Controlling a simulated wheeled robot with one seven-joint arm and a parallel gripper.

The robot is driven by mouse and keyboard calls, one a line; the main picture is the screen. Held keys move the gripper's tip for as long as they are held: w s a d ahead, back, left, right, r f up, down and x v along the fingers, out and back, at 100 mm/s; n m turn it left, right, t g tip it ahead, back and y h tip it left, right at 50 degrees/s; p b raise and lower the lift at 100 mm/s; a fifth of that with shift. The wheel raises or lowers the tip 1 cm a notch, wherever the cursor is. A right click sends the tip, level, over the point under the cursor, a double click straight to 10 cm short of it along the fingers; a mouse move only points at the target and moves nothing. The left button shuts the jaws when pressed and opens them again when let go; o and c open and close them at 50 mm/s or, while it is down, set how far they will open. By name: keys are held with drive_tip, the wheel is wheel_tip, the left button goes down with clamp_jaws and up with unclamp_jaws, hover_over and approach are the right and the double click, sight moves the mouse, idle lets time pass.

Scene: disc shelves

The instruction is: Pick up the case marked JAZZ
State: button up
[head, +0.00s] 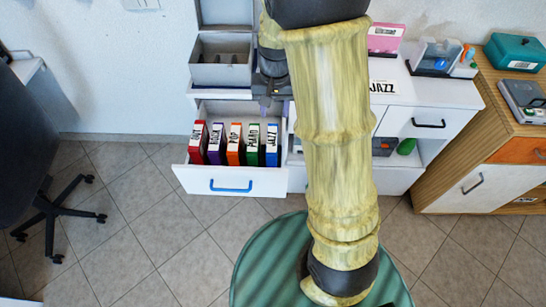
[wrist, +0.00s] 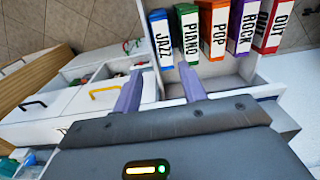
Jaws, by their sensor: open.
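The JAZZ case (head: 272,146) is blue with a white label and stands upright at the right end of a row in an open white drawer (head: 235,182). In the wrist view the JAZZ case (wrist: 160,40) is at the left end of the row, just ahead of the space between my fingertips. My gripper (wrist: 160,72) is open and empty, with its two purple fingers apart. In the head view my gripper (head: 268,103) is behind the row, partly hidden by my arm. It does not appear to touch the case.
A green PIANO case (head: 253,146) stands beside the JAZZ case, followed by orange, purple and red cases. An open grey box (head: 221,60) sits above the drawer. A JAZZ sign (head: 382,87) lies on the white cabinet top. The drawer has free room behind the cases.

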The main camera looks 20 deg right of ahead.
sight(272, 140)
drive_tip(key=shift+w+a+f, duration=0.25)
drive_tip(key=shift+w+f, duration=0.25)
drive_tip(key=shift+f, duration=0.05)
wheel_tip(272, 140, down, 12)
drive_tip(key=shift+w+d+f+b, duration=0.1)
drive_tip(key=shift+w+f+b, duration=0.05)
drive_tip(key=shift+b, duration=0.25)
drive_tip(key=shift+d, duration=0.1)
